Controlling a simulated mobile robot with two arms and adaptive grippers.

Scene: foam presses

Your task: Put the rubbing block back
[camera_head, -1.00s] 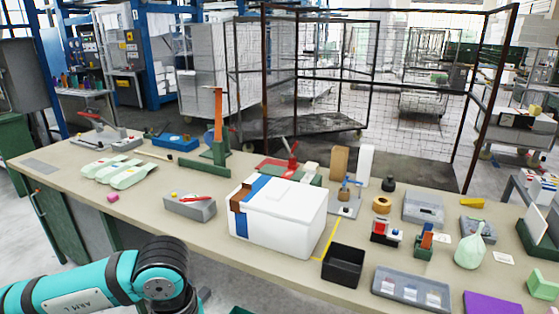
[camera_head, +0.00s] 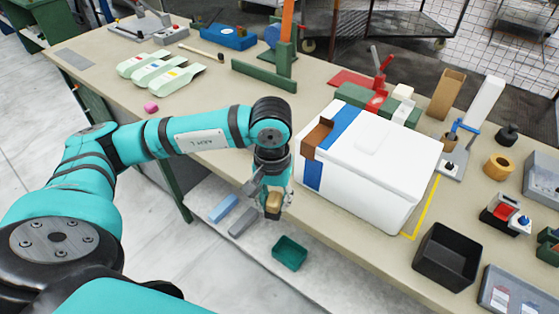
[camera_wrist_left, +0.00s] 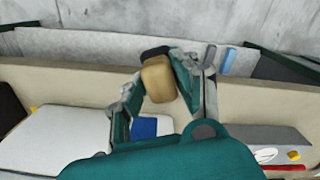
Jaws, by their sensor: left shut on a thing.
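My left gripper (camera_head: 274,190) is shut on a small tan block with a dark end, which looks like the rubbing block (camera_head: 273,204). It hangs in front of the bench's front edge, above the lower shelf. In the left wrist view the block (camera_wrist_left: 158,80) sits between the two fingers, its dark end pointing away from me. On the lower shelf (camera_head: 200,192) lie a light blue block (camera_head: 223,208), a grey block (camera_head: 243,222) and an open green tray (camera_head: 289,252). My right gripper is not in view.
A white lidded box (camera_head: 375,160) with a blue strap stands on the bench just right of my gripper. A black bin (camera_head: 446,256) is farther right.

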